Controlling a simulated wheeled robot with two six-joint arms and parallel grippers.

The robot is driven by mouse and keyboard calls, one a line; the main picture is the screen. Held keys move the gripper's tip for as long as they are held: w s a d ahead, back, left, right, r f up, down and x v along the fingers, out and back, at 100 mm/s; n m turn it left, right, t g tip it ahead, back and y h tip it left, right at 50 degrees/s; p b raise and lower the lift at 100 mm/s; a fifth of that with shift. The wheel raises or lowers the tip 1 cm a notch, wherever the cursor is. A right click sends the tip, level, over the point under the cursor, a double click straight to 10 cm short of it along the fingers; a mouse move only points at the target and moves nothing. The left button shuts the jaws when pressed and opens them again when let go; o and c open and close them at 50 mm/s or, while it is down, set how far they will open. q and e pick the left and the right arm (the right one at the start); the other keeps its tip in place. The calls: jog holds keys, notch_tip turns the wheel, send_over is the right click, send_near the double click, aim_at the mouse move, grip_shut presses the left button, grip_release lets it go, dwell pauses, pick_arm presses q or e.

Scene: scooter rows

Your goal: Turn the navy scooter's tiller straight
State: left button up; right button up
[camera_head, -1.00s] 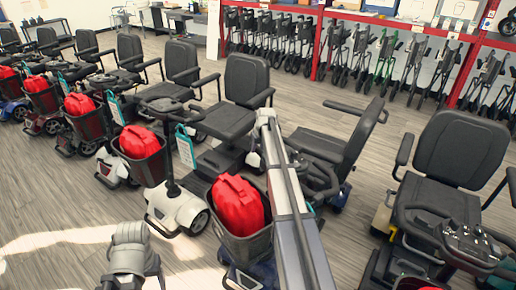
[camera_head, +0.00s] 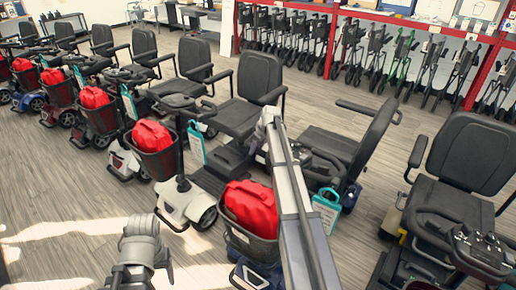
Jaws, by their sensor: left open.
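The navy scooter stands at the lower middle. Its basket (camera_head: 247,232) holds a red bag (camera_head: 250,204), and its navy front body (camera_head: 252,277) shows at the bottom edge. Its tiller is mostly hidden behind my silver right arm, with dark handle parts on both sides and a teal tag (camera_head: 327,211) hanging at the right. I cannot tell the tiller's exact angle. My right gripper (camera_head: 263,150) is over the handle area, its fingers hidden. My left gripper (camera_head: 142,268) is open at the bottom left, apart from the scooter, over bare floor.
A white scooter (camera_head: 185,203) stands close at the left, in a row of several scooters with red bags. A scooter with a dark seat (camera_head: 440,205) and tiller stands at the right. Folded walkers line a red rack (camera_head: 330,45) behind. Floor is clear at the lower left.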

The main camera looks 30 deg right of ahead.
jog(key=shift+o, duration=1.4)
jog(key=shift+a, duration=0.1)
jog(key=shift+o, duration=0.3)
jog(key=shift+r, duration=0.1)
jog(key=p+v, duration=0.7)
jog(key=shift+s+r, duration=0.15)
jog(key=shift+r, duration=0.15)
